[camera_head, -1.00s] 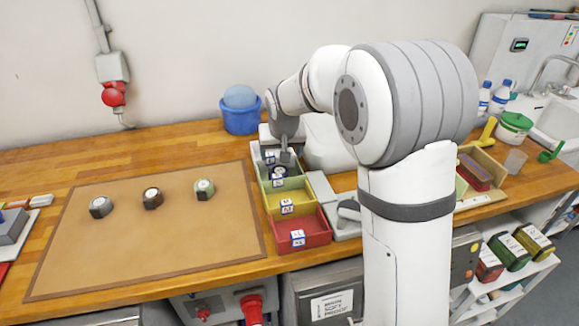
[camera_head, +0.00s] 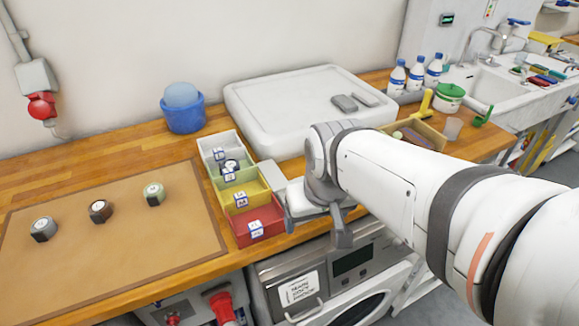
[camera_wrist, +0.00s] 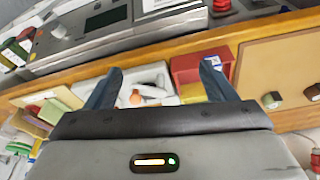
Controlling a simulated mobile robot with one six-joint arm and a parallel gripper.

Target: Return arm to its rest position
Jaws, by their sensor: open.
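My gripper (camera_head: 316,228) is open and empty. It hangs near the front edge of the bench, just right of the red bin, with its fingers pointing down. In the wrist view, both fingers of my gripper (camera_wrist: 161,72) stand wide apart with nothing between them. My arm reaches in from the lower right of the head view and hides part of the bench behind it.
A row holds a red bin (camera_head: 256,220), a yellow bin (camera_head: 262,188), a green bin (camera_head: 240,176) with a dark round item (camera_head: 231,165) in it, and a grey bin (camera_head: 213,143). Three rolls lie on the tan mat (camera_head: 130,235). A white tray (camera_head: 285,98) stands behind.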

